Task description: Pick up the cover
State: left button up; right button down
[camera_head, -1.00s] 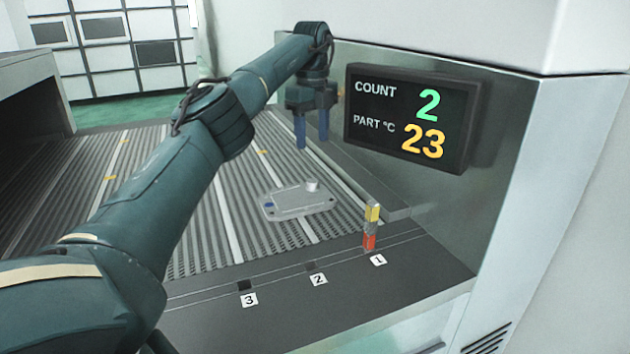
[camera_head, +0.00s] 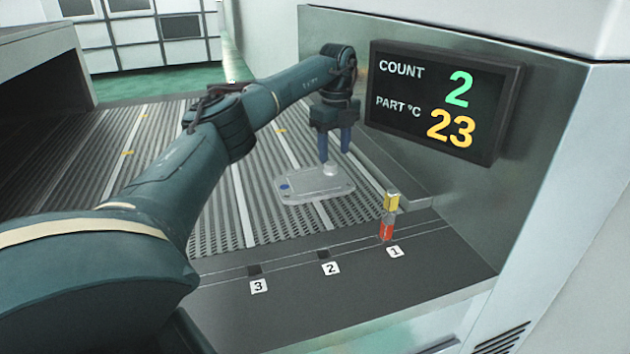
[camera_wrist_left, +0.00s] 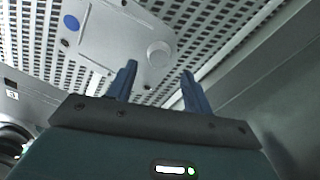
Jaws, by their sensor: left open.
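The cover (camera_head: 312,187) is a flat grey plate with rounded corners, a blue dot near one end and a round raised knob near the other. It lies on the slatted conveyor belt. In the left wrist view the cover (camera_wrist_left: 115,40) shows at the top, with its knob just ahead of the fingertips. My left gripper (camera_head: 335,160) points down at the knob end of the cover, its blue fingers apart. In the left wrist view the fingers (camera_wrist_left: 158,80) are open with nothing between them. Whether a finger touches the knob cannot be told. My right gripper is not in view.
A display (camera_head: 443,103) reading count 2 and part 23 °C is on the wall right of my gripper. A red and yellow peg (camera_head: 389,217) stands at slot 1 on the dark front ledge (camera_head: 370,285). Slots 2 and 3 look empty. The belt (camera_head: 215,215) left of the cover is clear.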

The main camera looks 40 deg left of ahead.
aim_at(332, 164)
pick_arm(q)
notch_tip(332, 164, down, 4)
jog(key=shift+s+a+r, duration=0.1)
jog(key=shift+r, duration=0.15)
grip_shut()
dwell(0.4)
